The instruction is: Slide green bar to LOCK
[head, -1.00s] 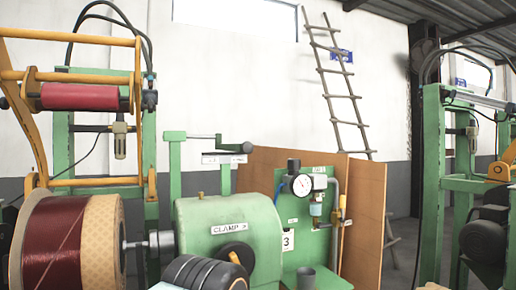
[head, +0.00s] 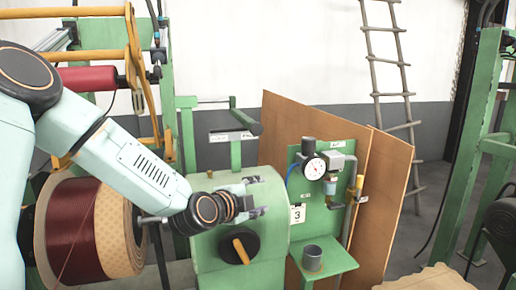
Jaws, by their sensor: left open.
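The green bar (head: 245,121) sits on top of a post behind the green clamp housing (head: 217,252), joined by a thin rod to another green post on its left. A pale label plate (head: 232,137) lies just below the bar; its lettering is too small to read. My left gripper (head: 262,199) is open and empty in front of the housing's upper part, below the bar and apart from it. My left arm hides part of the housing and the spool. My right gripper is not in view.
A dark red wire spool (head: 72,232) stands at left. A black knob with an orange handle (head: 240,250) is on the housing. A pressure gauge (head: 314,168) and a grey cup (head: 312,257) are on the green panel to the right. Brown boards (head: 390,190) stand behind.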

